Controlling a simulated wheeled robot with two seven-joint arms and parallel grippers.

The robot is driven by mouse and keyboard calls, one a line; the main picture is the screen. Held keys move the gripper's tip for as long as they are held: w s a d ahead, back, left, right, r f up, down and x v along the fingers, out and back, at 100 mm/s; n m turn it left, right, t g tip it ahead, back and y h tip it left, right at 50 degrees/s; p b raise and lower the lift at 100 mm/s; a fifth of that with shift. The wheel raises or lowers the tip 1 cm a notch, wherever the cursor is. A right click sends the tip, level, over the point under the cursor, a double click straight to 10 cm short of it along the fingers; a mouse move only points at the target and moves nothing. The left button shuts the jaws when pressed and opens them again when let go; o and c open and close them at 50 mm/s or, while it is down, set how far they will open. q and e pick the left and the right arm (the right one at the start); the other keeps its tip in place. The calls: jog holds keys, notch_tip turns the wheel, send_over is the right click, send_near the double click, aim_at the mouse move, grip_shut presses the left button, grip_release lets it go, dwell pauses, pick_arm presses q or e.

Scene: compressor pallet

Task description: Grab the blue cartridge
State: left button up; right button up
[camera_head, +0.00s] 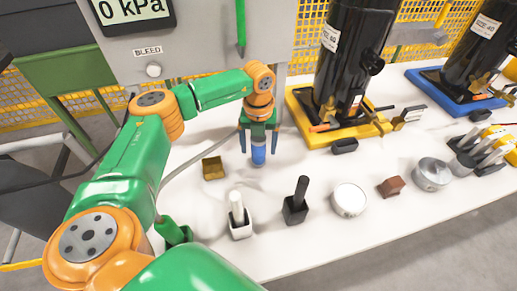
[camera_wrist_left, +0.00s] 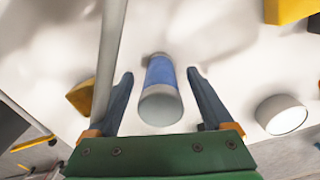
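The blue cartridge (camera_head: 258,156) stands on the white table, a blue cylinder with pale grey ends. It also shows in the left wrist view (camera_wrist_left: 161,74), between the two fingers. My left gripper (camera_head: 259,148) is open and points down over the cartridge, one blue-grey finger on each side. In the left wrist view the left gripper (camera_wrist_left: 159,76) has a visible gap between each finger and the cartridge. My right gripper is in neither view.
A brass-coloured block (camera_head: 213,168) lies left of the cartridge. White (camera_head: 238,216) and black (camera_head: 296,203) handled pieces and a round silver tin (camera_head: 349,199) stand nearer. A black cylinder (camera_head: 352,60) on a yellow base (camera_head: 301,107) stands behind right. Grey cable runs left of the gripper.

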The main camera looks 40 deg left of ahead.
pick_arm(q)
grip_shut()
jog(key=shift+r, duration=0.15)
